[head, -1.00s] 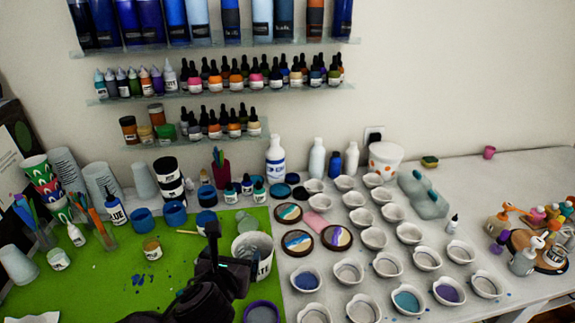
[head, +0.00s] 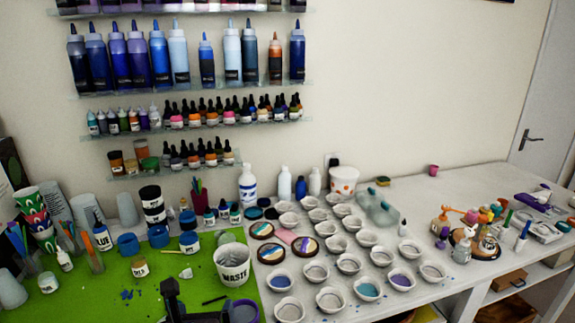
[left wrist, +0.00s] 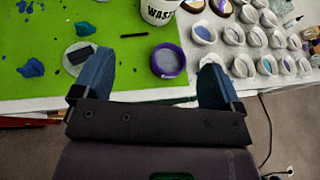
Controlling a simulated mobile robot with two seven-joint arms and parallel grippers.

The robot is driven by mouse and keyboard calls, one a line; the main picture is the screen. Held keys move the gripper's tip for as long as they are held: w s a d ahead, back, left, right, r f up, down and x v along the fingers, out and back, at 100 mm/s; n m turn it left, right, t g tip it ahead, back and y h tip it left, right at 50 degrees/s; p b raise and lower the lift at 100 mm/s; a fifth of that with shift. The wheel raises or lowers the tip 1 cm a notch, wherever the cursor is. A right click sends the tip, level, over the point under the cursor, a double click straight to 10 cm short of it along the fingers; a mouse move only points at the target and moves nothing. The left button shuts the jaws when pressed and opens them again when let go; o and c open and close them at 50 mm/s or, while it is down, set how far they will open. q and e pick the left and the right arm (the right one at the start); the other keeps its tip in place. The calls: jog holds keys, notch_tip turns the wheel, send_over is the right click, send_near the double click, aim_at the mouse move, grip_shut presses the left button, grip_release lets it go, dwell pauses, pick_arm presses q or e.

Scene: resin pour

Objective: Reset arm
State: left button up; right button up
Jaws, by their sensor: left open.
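My left gripper (left wrist: 152,82) is open and empty in the left wrist view, its two blue-padded fingers wide apart. It is over the front edge of the table, with the green mat (left wrist: 110,20) beyond it. Part of it also shows at the bottom of the head view (head: 185,305), near the mat's front. A purple-rimmed cup (left wrist: 169,61) shows between the fingers, apart from them. The white WASTE cup (head: 233,264) stands upright on the mat. My right gripper is not in view.
Rows of white moulds (head: 348,263), some with blue or purple resin, stand right of the mat. Bottles and cups line the wall. A wooden carousel (head: 478,245) with pump bottles stands further right.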

pick_arm(q)
jog(key=s+a+f+n+h+b, duration=0.15)
jog(key=f+n, duration=0.35)
jog(key=n, duration=0.9)
jog(key=a+f+n+h, duration=0.2)
jog(key=f+n, duration=0.2)
jog(key=n, duration=0.9)
jog(key=s+a+f+n+g+y, duration=0.1)
jog(key=s+a+f+n, duration=0.2)
jog(key=s+f, duration=0.3)
jog(key=s+a+f+n+g+y+b, duration=0.1)
jog(key=s+a+f+n+y, duration=0.1)
jog(key=s+a+f, duration=0.3)
jog(key=s+f+n, duration=0.1)
jog(key=s+f, duration=0.1)
jog(key=s, duration=0.1)
jog(key=shift+f+n, duration=0.2)
jog(key=shift+n, duration=0.1)
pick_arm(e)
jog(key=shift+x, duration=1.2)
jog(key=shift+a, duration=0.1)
